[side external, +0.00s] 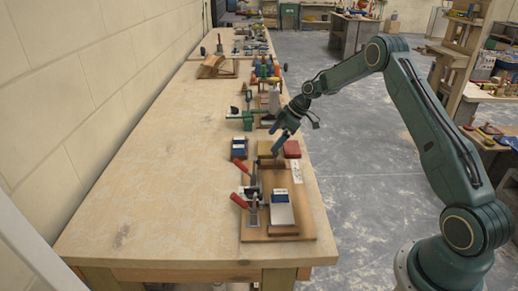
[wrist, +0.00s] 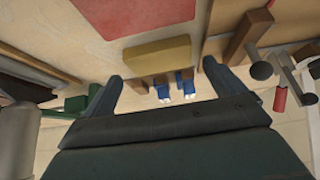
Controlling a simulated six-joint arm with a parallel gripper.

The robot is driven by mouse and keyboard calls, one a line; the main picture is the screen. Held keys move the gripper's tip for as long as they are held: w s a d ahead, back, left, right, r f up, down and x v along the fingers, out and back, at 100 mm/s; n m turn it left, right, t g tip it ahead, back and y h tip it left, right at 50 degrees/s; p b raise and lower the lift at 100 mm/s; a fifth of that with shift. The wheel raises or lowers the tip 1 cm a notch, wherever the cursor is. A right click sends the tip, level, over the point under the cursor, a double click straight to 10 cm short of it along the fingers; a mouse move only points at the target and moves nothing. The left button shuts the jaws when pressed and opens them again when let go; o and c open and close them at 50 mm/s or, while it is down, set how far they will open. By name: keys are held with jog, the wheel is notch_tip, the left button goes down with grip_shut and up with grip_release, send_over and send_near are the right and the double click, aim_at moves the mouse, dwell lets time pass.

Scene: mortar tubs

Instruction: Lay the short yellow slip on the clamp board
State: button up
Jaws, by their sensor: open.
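The short yellow slip (side external: 264,149) lies on the bench beyond the clamp board (side external: 310,225). In the wrist view the yellow slip (wrist: 150,55) is a plain block just ahead of the fingers, not between them. My gripper (side external: 278,150) hangs over the slips in the side view, and its exact height is hard to tell. In the wrist view my gripper (wrist: 160,82) has its two blue fingers wide apart with nothing held.
A red slip (side external: 292,149) lies right of the yellow one. Red clamp handles (side external: 240,200) stick up at the board's left side. Green tooling (side external: 240,115) stands farther back. The bench's left side is clear.

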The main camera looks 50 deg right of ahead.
aim_at(267, 147)
jog(key=shift+x, duration=1.95)
jog(key=shift+r, duration=0.1)
jog(key=c, duration=1)
jog(key=shift+o, duration=0.2)
notch_tip(267, 147, up, 20)
